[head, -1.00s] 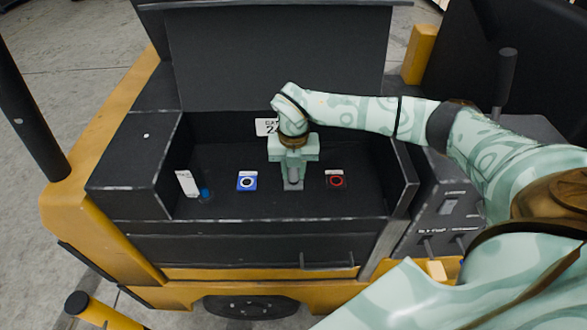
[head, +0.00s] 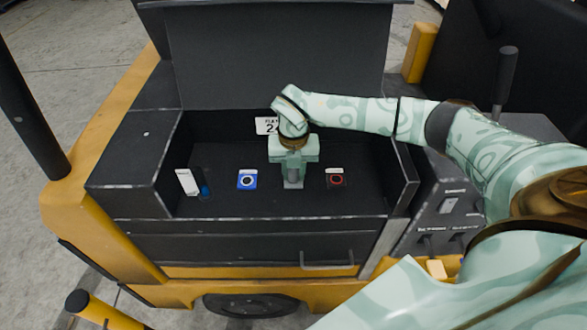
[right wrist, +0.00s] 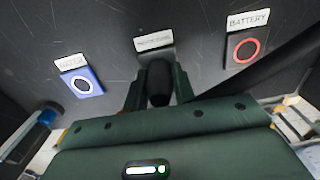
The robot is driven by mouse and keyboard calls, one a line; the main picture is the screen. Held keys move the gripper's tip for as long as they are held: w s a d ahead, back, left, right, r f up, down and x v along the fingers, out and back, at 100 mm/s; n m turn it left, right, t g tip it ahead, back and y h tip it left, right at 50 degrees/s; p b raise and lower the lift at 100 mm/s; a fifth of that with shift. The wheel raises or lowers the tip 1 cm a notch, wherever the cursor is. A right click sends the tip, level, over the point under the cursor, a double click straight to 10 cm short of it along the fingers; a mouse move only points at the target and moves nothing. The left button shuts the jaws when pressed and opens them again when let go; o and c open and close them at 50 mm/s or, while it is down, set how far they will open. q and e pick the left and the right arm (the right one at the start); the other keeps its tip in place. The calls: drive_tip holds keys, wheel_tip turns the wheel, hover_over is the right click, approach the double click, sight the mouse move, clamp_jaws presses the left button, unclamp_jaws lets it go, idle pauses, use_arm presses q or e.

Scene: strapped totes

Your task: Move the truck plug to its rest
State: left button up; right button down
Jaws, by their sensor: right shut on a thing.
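My right gripper (head: 292,182) is low in the dark open compartment (head: 240,207), between the blue and red ringed squares. In the right wrist view it (right wrist: 158,92) is shut on a dark rounded plug (right wrist: 158,78), seen end-on between the green fingers. Just beyond the plug is a grey plate with a white label (right wrist: 155,42), too blurred to read. The plug's lower end and its contact with the plate are hidden, so I cannot tell whether it is seated. My left gripper is not in view.
A blue ringed square labelled WATER (right wrist: 82,83) lies on one side, a red ringed square labelled BATTERY (right wrist: 246,48) on the other. A blue connector (head: 206,190) stands near the left wall by a white label (head: 187,182). The raised lid (head: 280,55) stands behind.

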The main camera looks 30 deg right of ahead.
drive_tip(key=shift+f, duration=0.1)
drive_tip(key=c, duration=1.1)
unclamp_jaws()
drive_tip(key=shift+o, duration=0.2)
wheel_tip(320, 180, up, 16)
drive_tip(key=shift+p, duration=0.45)
